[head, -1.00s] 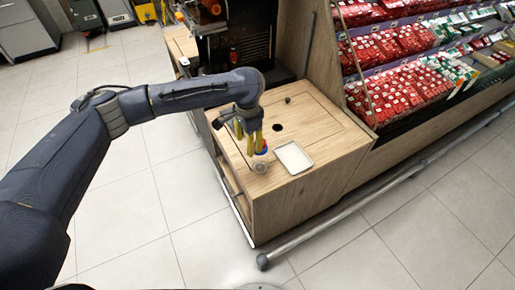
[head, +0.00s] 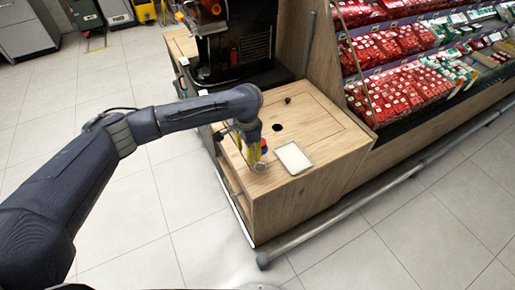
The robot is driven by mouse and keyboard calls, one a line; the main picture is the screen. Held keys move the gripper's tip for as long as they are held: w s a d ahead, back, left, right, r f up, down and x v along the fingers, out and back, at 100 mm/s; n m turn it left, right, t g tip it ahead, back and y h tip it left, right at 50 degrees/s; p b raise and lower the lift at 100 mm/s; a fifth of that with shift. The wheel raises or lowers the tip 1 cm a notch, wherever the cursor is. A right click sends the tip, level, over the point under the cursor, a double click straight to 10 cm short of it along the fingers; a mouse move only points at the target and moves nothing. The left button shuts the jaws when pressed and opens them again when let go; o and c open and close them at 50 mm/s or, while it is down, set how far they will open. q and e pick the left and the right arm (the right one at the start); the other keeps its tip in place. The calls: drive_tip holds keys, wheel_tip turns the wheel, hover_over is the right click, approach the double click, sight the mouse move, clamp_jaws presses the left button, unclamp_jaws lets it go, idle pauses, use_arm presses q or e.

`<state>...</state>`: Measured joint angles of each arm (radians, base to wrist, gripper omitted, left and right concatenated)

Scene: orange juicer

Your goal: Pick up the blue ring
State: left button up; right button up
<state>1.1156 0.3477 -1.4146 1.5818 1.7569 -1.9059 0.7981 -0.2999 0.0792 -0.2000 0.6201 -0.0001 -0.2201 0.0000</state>
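My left gripper (head: 253,156) points down over the near left part of the wooden counter top, with its yellow fingers close together in this view. A small clear cup (head: 259,167) stands directly below the fingertips. A small red piece (head: 264,147) shows just right of the fingers. I cannot make out a blue ring clearly; the fingers cover most of the area around the red piece. Whether the fingers hold anything is too small to tell. My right gripper is not in view.
The wooden counter (head: 320,150) has a pale rectangular tray (head: 293,158) right of the cup, a dark round hole (head: 278,127) and a small dark knob (head: 288,99). A dark machine (head: 236,45) stands behind. Shelves of red packs (head: 400,95) are at the right.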

use_arm(q)
clamp_jaws()
drive_tip(key=shift+r, duration=0.15)
idle(0.4)
